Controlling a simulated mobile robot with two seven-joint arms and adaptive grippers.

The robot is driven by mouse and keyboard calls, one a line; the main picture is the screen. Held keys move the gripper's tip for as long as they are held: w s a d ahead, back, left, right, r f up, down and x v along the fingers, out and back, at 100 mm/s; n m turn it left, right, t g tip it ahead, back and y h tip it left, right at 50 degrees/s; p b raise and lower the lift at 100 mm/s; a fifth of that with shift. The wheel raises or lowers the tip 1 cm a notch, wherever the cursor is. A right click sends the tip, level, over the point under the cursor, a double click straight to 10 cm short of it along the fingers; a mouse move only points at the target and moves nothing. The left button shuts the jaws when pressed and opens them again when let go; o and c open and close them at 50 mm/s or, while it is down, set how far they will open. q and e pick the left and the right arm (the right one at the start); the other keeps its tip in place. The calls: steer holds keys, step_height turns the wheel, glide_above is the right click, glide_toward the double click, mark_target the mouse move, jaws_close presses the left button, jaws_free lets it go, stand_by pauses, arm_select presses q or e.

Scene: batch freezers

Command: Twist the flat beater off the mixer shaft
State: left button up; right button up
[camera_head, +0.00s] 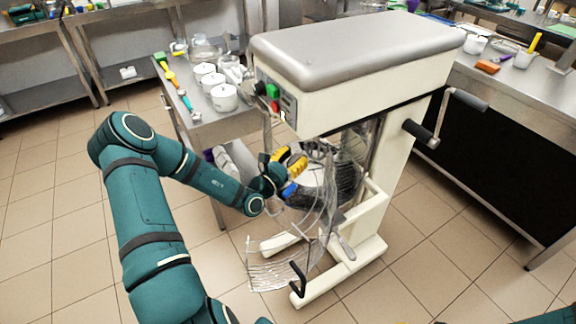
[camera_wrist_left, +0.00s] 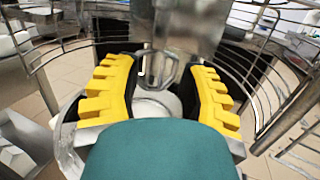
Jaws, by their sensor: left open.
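The cream floor mixer (camera_head: 355,75) with a grey top stands in the middle of the head view. My left gripper (camera_head: 290,168) is inside its wire guard, below the mixer head. In the left wrist view my left gripper (camera_wrist_left: 160,95) has its yellow fingers wide apart. A grey metal loop, apparently the flat beater (camera_wrist_left: 160,70), hangs beyond and between them, below the metal shaft housing (camera_wrist_left: 178,25). No finger visibly touches it. In the head view the beater cannot be clearly made out behind the gripper and guard.
The wire guard (camera_head: 285,275) curves around the gripper and hangs low in front. A steel table (camera_head: 205,125) with white pots (camera_head: 224,97) stands close on the left. A crank handle (camera_head: 420,133) sticks out on the right. The tiled floor at front right is clear.

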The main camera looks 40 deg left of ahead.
mark_target(315, 141)
arm_select(q)
steer(key=shift+w+d+r+b, duration=0.1)
steer(key=shift+w+r+b, duration=0.15)
steer(key=shift+w, duration=1.6)
steer(key=shift+w+d+r+b, duration=0.1)
steer(key=shift+w+r+b, duration=0.2)
steer(key=shift+w, duration=1.5)
steer(key=shift+w+d+r+b, duration=0.1)
steer(key=shift+w+b, duration=0.25)
steer(key=shift+w, duration=1.5)
jaws_close()
steer(key=shift+r, duration=0.1)
